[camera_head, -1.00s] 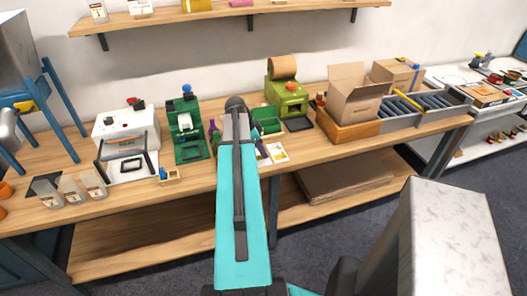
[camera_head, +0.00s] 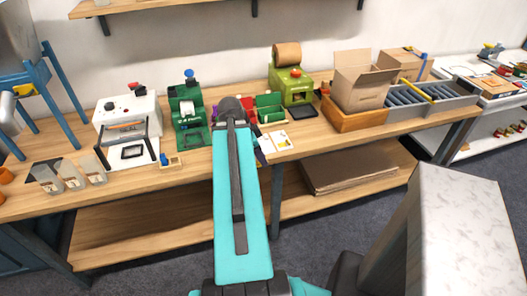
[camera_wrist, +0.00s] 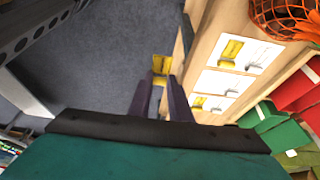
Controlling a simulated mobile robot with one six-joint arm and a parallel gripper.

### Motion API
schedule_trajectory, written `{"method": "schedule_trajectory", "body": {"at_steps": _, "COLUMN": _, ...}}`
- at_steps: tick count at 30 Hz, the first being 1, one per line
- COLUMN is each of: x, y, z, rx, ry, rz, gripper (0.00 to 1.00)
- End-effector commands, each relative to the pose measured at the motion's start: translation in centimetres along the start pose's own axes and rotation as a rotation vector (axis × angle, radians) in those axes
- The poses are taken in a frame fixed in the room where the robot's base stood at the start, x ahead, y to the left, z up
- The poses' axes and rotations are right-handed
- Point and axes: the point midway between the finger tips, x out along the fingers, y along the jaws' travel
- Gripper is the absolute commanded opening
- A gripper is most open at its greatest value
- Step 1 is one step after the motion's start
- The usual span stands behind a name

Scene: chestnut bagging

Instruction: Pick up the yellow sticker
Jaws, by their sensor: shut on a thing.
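The yellow sticker (camera_wrist: 160,66) is a small yellow piece between the fingertips of my gripper (camera_wrist: 160,84) in the wrist view. The two dark purple fingers are closed in on it, over the grey floor just off the table edge. White sticker cards (camera_wrist: 247,55) lie on the wooden table to the right of the fingers, some with yellow pictures. The cards also show in the head view (camera_head: 281,141), at the front edge of the table.
A green press (camera_head: 190,120) and a white sealing machine (camera_head: 127,117) stand left of my arm. A green label dispenser (camera_head: 291,88) and an open cardboard box (camera_head: 361,82) stand to the right. An orange mesh bag (camera_wrist: 285,18) lies near the cards.

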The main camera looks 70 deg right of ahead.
Motion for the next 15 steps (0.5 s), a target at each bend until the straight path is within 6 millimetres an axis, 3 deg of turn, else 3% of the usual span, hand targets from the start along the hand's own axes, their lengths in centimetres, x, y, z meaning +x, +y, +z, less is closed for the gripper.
{"method": "schedule_trajectory", "body": {"at_steps": 15, "x": 0.0, "y": 1.1, "z": 0.6, "rx": 0.0, "ry": 0.001, "rz": 0.001, "gripper": 0.0}}
